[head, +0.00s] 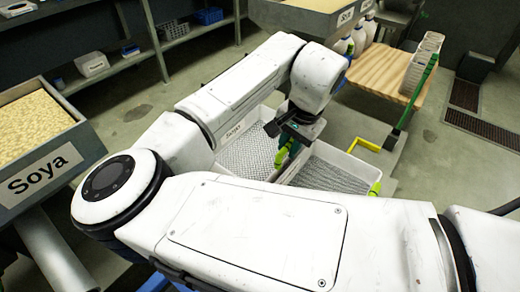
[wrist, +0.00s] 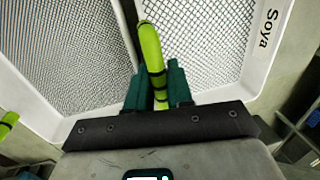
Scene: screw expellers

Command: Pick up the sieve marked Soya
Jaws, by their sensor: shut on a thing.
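The sieve marked Soya (head: 245,157) is a white-rimmed tray with a wire mesh floor. It is the left of two sieves in the head view and the right one in the wrist view (wrist: 205,35), where its label reads Soya. My gripper (head: 290,147) is at the sieve's inner side, beside the other sieve. In the wrist view my gripper's teal fingers (wrist: 157,78) are shut on a yellow-green handle (wrist: 149,42) with black bands. Part of the handle is hidden between the fingers. I cannot tell whether the sieve is lifted.
A second mesh sieve (head: 327,177) sits close alongside, with its own green handle (head: 375,189). A grain hopper marked Soya (head: 42,150) stands at left. A yellow bracket (head: 365,145) lies right of the sieves.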

